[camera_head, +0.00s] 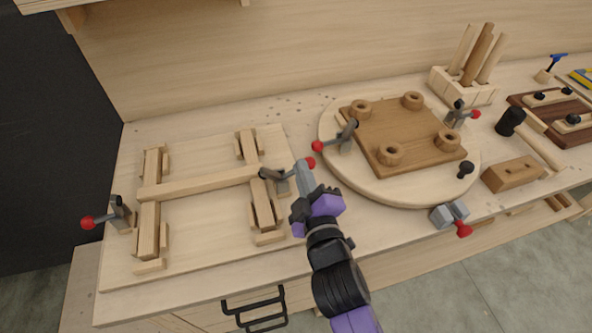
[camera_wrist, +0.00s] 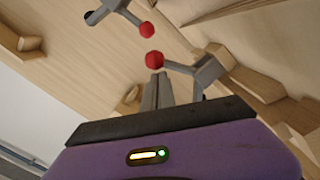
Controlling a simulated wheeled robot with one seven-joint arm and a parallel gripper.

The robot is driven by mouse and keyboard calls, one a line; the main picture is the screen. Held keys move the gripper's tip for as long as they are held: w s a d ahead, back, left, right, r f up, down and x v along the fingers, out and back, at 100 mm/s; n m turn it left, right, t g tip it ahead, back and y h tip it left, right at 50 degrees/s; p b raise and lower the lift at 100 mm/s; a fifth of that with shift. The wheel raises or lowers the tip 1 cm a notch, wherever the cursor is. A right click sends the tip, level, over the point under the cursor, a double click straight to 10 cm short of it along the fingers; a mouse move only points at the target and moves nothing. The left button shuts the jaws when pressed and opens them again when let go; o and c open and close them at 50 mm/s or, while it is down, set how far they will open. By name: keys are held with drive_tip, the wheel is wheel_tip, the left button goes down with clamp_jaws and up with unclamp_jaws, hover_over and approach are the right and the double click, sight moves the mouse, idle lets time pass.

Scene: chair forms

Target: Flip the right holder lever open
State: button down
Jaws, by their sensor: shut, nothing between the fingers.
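The right holder (camera_head: 281,183) is a grey toggle clamp at the right side of the wooden frame jig. Its lever ends in a red ball (camera_head: 310,162) and points right, roughly level. In the wrist view the red ball (camera_wrist: 154,59) sits just beyond my fingertips, with the grey lever (camera_wrist: 180,67) running right to the clamp body (camera_wrist: 208,73). My gripper (camera_head: 304,170) is shut and empty, right beside the ball end of the lever. In the wrist view its fingers (camera_wrist: 157,86) point at the ball; I cannot tell whether they touch.
A left holder (camera_head: 121,213) with a red ball stands at the jig's left edge. A round turntable (camera_head: 333,128) with a brown panel (camera_head: 403,130) lies to the right; its nearest clamp (camera_head: 346,137) has a red-ball lever close to my gripper. Bare bench lies in front.

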drive_tip(key=shift+w+d+f+m+b, duration=0.1)
drive_tip(key=shift+d+f+m+b, duration=0.3)
drive_tip(key=shift+m, duration=0.7)
drive_tip(key=shift+w+d+f+m+b, duration=0.1)
drive_tip(key=shift+d+f+m, duration=0.25)
drive_tip(key=shift+f+m, duration=0.55)
drive_tip(key=shift+r+m, duration=0.2)
drive_tip(key=shift+m, duration=0.1)
drive_tip(key=shift+r, duration=0.1)
